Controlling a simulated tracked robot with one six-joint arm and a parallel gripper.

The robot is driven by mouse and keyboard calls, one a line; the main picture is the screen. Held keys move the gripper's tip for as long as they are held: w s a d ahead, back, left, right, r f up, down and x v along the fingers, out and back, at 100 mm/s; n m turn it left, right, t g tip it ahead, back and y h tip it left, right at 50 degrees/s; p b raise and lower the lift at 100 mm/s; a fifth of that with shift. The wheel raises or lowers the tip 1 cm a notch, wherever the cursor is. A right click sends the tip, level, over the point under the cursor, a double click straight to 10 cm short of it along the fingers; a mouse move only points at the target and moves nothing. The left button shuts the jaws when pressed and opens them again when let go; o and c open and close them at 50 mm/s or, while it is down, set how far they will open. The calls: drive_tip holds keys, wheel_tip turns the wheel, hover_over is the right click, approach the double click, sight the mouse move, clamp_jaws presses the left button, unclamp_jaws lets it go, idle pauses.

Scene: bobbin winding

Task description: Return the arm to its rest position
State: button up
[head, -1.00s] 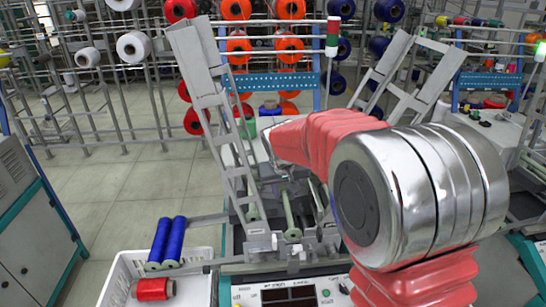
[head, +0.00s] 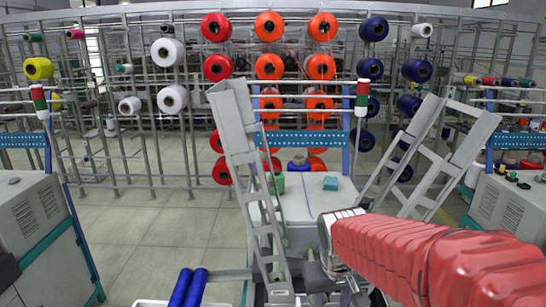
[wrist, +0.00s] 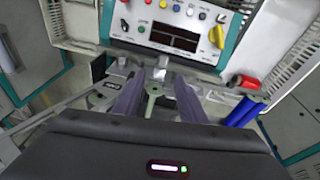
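My arm in its red sleeve reaches in from the right edge of the head view, with its metal wrist near the middle. In the wrist view my gripper (wrist: 157,88) has its two grey-purple fingers apart. A pale green spindle part of the winding machine shows in the gap, and I see nothing held. The winding machine (head: 263,215), with its tall grey slanted frame, stands just beyond and left of my wrist in the head view. The fingertips cannot be made out clearly in the head view.
The control panel (wrist: 170,38) with knobs and a dark display is in the wrist view. A red bobbin (wrist: 245,82) and blue bobbins (wrist: 243,112) lie at a white crate (wrist: 292,60). A rack (head: 190,110) of coloured spools stands behind. Floor at the left is clear.

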drive_tip(key=s+d+r+t, duration=0.1)
drive_tip(key=s+r, duration=0.2)
drive_tip(key=s, duration=0.4)
drive_tip(key=s+d+r+m+t, duration=0.1)
drive_tip(key=s+r, duration=0.3)
drive_tip(key=s, duration=0.4)
drive_tip(key=shift+s+d+t+y, duration=0.2)
drive_tip(key=shift+s+t+y, duration=0.1)
drive_tip(key=shift+t, duration=0.2)
drive_tip(key=shift+r, duration=0.1)
drive_tip(key=shift+c, duration=0.2)
idle(1.0)
